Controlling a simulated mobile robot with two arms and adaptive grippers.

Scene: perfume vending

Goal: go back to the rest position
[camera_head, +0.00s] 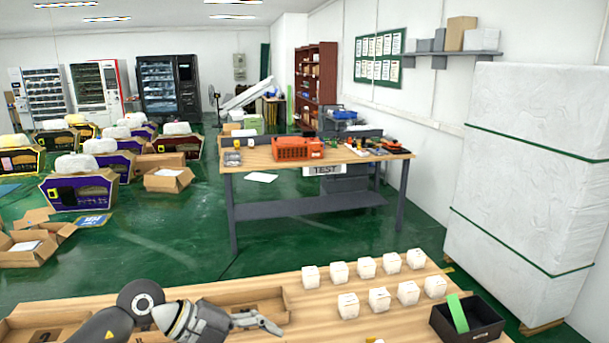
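My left gripper (258,321) reaches in from the bottom left, over the front wooden table (330,325). Its fingers point right and are seen from the side, so I cannot tell whether they are open or shut. I see nothing held in it. My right gripper is not in view. Several small white boxes (366,267) stand in two rows on the table, to the right of my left gripper and apart from it.
A black bin (484,330) with a green strip (457,313) stands at the table's right. Low wooden trays (262,300) lie near my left arm. A workbench (345,155) stands beyond, and a tall wrapped stack (530,170) at right. Open cartons (168,181) lie on the green floor.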

